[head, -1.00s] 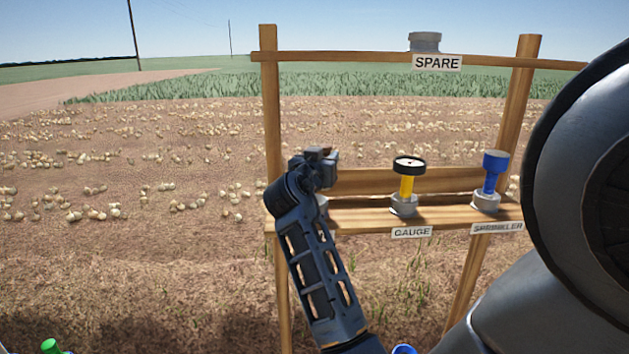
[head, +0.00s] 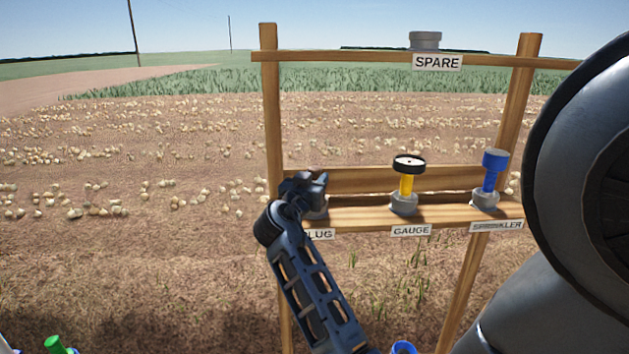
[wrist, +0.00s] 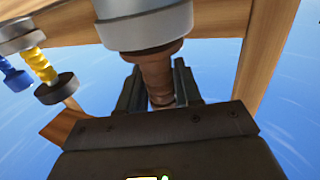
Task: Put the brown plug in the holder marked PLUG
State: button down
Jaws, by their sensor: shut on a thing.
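In the wrist view, which shows the rack upside down, the brown plug (wrist: 155,75) is between the two fingers of my gripper (wrist: 158,90), which is shut on it. The plug's wider brown part meets the mouth of the grey PLUG holder (wrist: 147,22), in line with it. I cannot tell how deep it sits. In the head view my gripper (head: 312,183) is right above the same holder (head: 318,209) at the shelf's left end and hides the plug. The PLUG label (head: 319,234) is partly covered by my arm.
The gauge (head: 407,178), yellow with a black head, stands in the GAUGE holder to the right. A blue sprinkler (head: 492,172) stands in the SPRINKLER holder. The empty-looking SPARE holder (head: 425,41) is on the top beam. A wooden post (head: 271,110) rises close at the left.

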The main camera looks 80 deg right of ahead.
jog(key=shift+f, duration=0.25)
jog(key=c, duration=0.8)
grip_release()
jog(key=shift+r+p, duration=0.45)
jog(key=shift+r, duration=0.05)
jog(key=shift+w+a+f+b, duration=0.15)
jog(key=shift+a+b, duration=0.45)
jog(key=shift+a, duration=1.4)
jog(key=shift+w+a+r+b, duration=0.1)
jog(key=shift+w+a+b, duration=0.35)
jog(key=shift+a, duration=1.55)
jog(key=shift+w+a+f+b, duration=0.1)
jog(key=shift+a+b, duration=0.65)
jog(key=shift+a, duration=1.25)
